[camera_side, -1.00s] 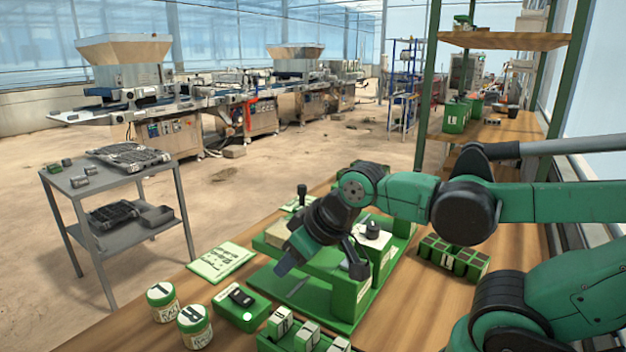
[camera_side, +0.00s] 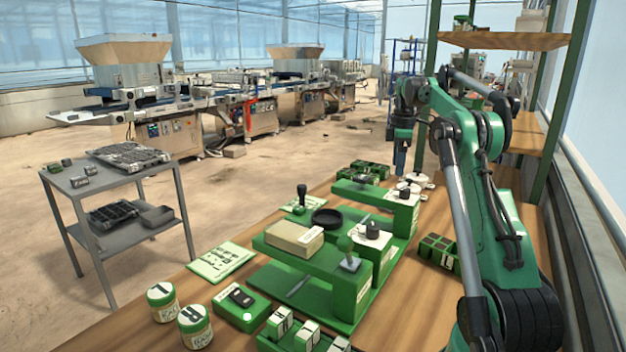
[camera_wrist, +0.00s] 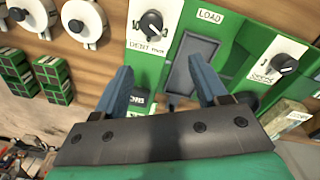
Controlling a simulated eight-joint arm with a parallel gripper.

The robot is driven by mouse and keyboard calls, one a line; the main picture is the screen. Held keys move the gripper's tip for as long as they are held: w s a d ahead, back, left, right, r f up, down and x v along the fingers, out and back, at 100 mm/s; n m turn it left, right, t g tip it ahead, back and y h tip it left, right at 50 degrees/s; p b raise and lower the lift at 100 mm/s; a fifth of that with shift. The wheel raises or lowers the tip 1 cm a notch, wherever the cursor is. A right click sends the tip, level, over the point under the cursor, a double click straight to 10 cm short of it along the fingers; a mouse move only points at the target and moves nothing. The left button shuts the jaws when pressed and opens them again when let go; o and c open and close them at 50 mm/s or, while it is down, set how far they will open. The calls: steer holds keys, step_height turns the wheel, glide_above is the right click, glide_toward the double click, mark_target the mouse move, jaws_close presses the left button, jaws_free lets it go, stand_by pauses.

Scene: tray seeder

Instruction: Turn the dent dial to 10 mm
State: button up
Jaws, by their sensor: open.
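The dent dial (camera_wrist: 152,23) is a black knob on a white plate with "mm" lettering, at the top of the wrist view. Its pale pointer mark is visible, but I cannot read its setting surely. In the side view, the dial (camera_side: 403,190) sits on the rear green station. My gripper (camera_wrist: 161,66) is open and empty, its two blue fingers spread below the dial in the wrist view and not touching it. In the side view, my gripper's end hangs above the rear station; its fingertips are hard to make out.
A second knob, the seeds dial (camera_wrist: 285,64), is at right in the wrist view. A grey plate (camera_wrist: 190,68) by the LOAD label lies between. White round dials (camera_wrist: 84,20) and green crates (camera_wrist: 52,78) are at left. A beige block (camera_side: 294,237) is on the front station.

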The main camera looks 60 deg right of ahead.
mark_target(405, 188)
steer(key=shift+s+d+f, duration=0.25)
steer(key=shift+s+d, duration=0.2)
steer(key=shift+s, duration=0.05)
steer(key=shift+s+d+f, duration=0.25)
steer(key=shift+s+d, duration=0.15)
steer(key=shift+s, duration=0.05)
steer(key=shift+f, duration=2.8)
jaws_close()
